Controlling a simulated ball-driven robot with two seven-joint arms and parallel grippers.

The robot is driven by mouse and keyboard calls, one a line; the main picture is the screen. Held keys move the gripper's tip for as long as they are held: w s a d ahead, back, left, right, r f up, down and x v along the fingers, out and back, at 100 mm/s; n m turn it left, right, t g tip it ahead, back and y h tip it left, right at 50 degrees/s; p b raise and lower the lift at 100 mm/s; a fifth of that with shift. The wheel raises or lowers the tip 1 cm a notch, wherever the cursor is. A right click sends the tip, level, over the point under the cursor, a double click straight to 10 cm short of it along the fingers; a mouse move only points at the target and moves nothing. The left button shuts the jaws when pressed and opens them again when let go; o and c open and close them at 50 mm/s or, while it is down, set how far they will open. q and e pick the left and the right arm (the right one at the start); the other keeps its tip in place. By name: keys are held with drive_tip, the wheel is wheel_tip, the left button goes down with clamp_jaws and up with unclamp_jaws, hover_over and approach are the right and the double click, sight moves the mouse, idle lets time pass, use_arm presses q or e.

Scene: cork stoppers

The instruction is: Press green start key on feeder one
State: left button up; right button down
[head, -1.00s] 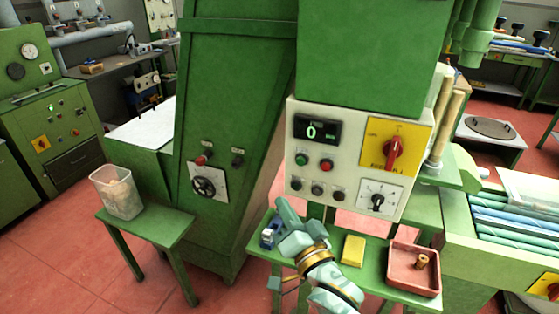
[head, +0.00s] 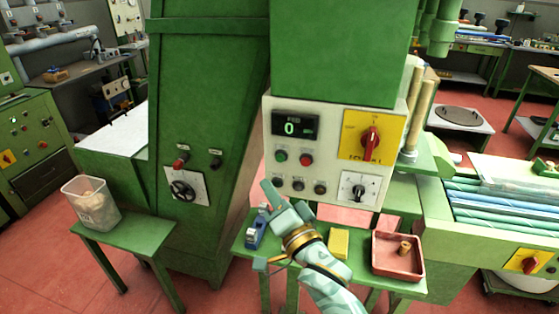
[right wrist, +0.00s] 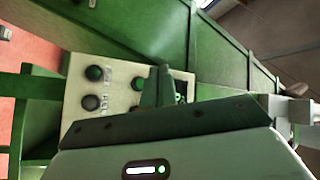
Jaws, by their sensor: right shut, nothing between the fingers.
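The pale control panel (head: 333,185) of the green machine carries a round green key (head: 281,156), with a red key (head: 306,160) just right of it. The display (head: 295,126) above them reads 0. My right gripper (head: 267,188) is shut and empty, its fingertips pointing up, below and slightly left of the green key in the picture; a gap shows between them. In the right wrist view my shut fingers (right wrist: 160,86) stand before the panel (right wrist: 120,72), hiding part of it; which button there is the green key I cannot tell. My left gripper is not in view.
Below the panel, a small green table (head: 298,253) holds a blue item (head: 255,234), a yellow block (head: 338,243) and a reddish tray (head: 397,272) with a cork (head: 404,248). A yellow-backed red switch (head: 370,140) is on the panel. A tub (head: 91,202) stands on the left stand.

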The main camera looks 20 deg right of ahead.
sight(280, 158)
drive_tip(key=shift+w+d, duration=0.65)
drive_tip(key=shift+w, duration=0.3)
drive_tip(key=shift+w+d, duration=0.6)
drive_tip(key=shift+w, duration=0.3)
drive_tip(key=shift+w+d, duration=0.65)
drive_tip(key=shift+w, duration=0.3)
drive_tip(key=shift+w+d, duration=0.2)
drive_tip(key=shift+w, duration=0.15)
drive_tip(key=shift+w+d+p, duration=0.25)
drive_tip(key=shift+w+p, duration=0.05)
drive_tip(key=shift+w, duration=0.05)
idle(0.6)
drive_tip(key=shift+s, duration=0.1)
drive_tip(key=shift+s+a+p, duration=0.5)
drive_tip(key=shift+s+p, duration=0.05)
drive_tip(key=shift+s, duration=0.1)
